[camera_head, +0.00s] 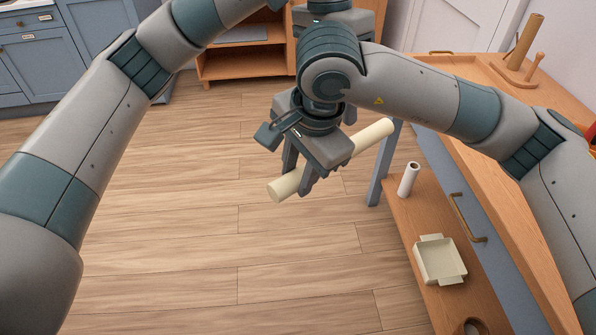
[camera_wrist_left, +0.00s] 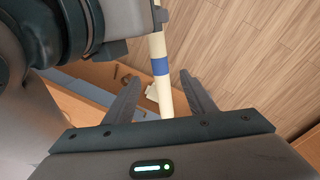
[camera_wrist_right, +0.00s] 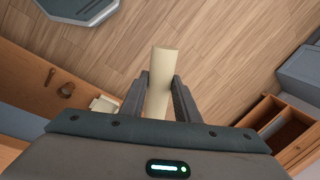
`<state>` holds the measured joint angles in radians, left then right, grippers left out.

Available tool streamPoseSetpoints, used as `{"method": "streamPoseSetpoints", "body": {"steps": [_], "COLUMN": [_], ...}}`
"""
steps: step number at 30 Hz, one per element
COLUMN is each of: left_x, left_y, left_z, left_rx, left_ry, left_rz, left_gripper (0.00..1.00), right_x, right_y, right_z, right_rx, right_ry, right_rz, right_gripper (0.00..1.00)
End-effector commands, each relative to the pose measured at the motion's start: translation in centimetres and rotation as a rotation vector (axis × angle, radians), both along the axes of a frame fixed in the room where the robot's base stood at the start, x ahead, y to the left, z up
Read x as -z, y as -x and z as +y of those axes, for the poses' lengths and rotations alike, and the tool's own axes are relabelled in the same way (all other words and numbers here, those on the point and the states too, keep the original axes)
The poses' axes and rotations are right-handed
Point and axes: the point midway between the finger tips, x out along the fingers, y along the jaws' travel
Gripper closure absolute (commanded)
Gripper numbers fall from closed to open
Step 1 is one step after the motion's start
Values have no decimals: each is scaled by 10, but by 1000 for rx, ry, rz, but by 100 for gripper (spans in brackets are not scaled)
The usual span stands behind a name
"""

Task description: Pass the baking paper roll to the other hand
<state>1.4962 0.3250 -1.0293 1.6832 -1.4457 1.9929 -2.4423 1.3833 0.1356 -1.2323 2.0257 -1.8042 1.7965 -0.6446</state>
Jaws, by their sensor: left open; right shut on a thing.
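The baking paper roll (camera_head: 373,138) is a long cream cylinder, held slanted above the floor in the head view. My right gripper (camera_head: 299,178) is shut on it. The right wrist view shows the roll (camera_wrist_right: 162,72) between the right fingers (camera_wrist_right: 161,88). In the left wrist view the roll (camera_wrist_left: 165,98), with a blue band, runs between the spread fingers of my left gripper (camera_wrist_left: 160,83). The left gripper is open; I cannot tell whether it touches the roll. I cannot make out the left gripper in the head view, and the blue band is hidden there.
A wooden counter (camera_head: 470,68) stands at the right, with a wooden stand (camera_head: 520,60) on top. Its lower shelf (camera_head: 400,212) holds a small white roll (camera_head: 408,180) and an open pale box (camera_head: 440,260). Blue cabinets (camera_head: 45,58) are at the far left. The floor is clear.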

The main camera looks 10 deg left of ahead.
Motion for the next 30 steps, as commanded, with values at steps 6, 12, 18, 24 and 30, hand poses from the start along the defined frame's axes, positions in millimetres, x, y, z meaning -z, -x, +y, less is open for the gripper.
{"method": "streamPoseSetpoints", "body": {"steps": [6, 12, 18, 24, 30], "left_x": [-17, -19, -19, -9, 13], "left_y": [-2, -2, -2, 3, 18], "left_z": [2, 2, 2, -7, -33], "left_rx": [0, 1, -1, -35, -158], "left_ry": [1, 1, 2, 53, 206], "left_rz": [1, 1, 3, 77, 330], "left_gripper": [49, 49, 49, 49, 49], "right_x": [0, 0, 0, 0, 0], "right_y": [0, 0, 0, 0, 0], "right_z": [0, 0, 0, 0, 0], "right_rx": [0, 0, 0, 0, 0], "right_ry": [0, 0, 0, 0, 0], "right_rz": [0, 0, 0, 0, 0], "right_gripper": [97, 97, 97, 97, 97]}}
